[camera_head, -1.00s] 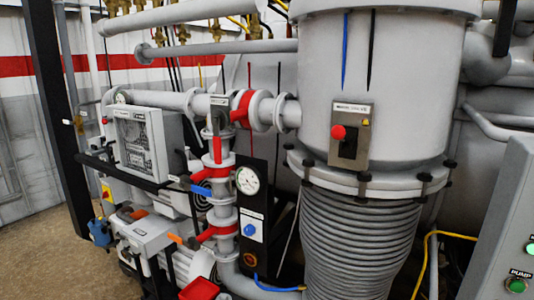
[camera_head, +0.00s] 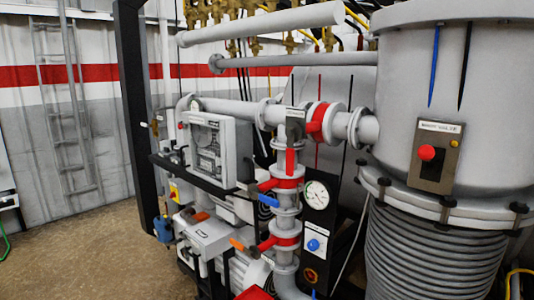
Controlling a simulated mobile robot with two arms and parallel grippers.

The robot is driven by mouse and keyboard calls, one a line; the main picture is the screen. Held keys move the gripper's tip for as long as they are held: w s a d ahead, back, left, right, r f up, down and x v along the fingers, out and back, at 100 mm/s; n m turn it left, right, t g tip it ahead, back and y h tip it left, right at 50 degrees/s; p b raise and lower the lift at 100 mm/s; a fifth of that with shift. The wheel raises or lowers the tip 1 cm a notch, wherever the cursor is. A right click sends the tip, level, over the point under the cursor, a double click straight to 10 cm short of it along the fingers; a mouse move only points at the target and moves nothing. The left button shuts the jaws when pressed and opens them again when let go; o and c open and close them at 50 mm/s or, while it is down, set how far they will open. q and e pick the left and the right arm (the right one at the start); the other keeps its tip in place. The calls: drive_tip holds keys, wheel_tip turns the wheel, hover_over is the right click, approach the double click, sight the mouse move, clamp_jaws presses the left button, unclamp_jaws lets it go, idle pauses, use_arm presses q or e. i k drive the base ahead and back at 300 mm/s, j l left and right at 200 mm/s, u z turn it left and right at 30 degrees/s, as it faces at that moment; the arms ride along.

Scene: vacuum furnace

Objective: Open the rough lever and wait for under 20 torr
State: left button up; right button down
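A vertical grey pipe stack with red-banded valves (camera_head: 287,183) stands in the middle of the view. The label is too small to read, so I cannot tell whether this is the rough lever. Neither gripper is in view.
A large grey cylinder (camera_head: 410,75) with a bellows below fills the right, carrying a red-button box (camera_head: 434,156). A grey electrical box (camera_head: 213,148) and black post (camera_head: 136,110) stand left of the stack. A ladder (camera_head: 62,110) leans farther left, beyond open floor (camera_head: 100,245).

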sight(290, 132)
drive_tip(key=i+j, duration=0.2)
drive_tip(key=j, duration=0.15)
drive_tip(key=i+j+z, duration=0.1)
drive_tip(key=i+j, duration=0.35)
drive_tip(key=j, duration=0.3)
drive_tip(key=i+j+z, duration=0.1)
drive_tip(key=j, duration=0.25)
drive_tip(key=i+j, duration=0.5)
drive_tip(key=j, duration=0.25)
drive_tip(key=z, duration=0.05)
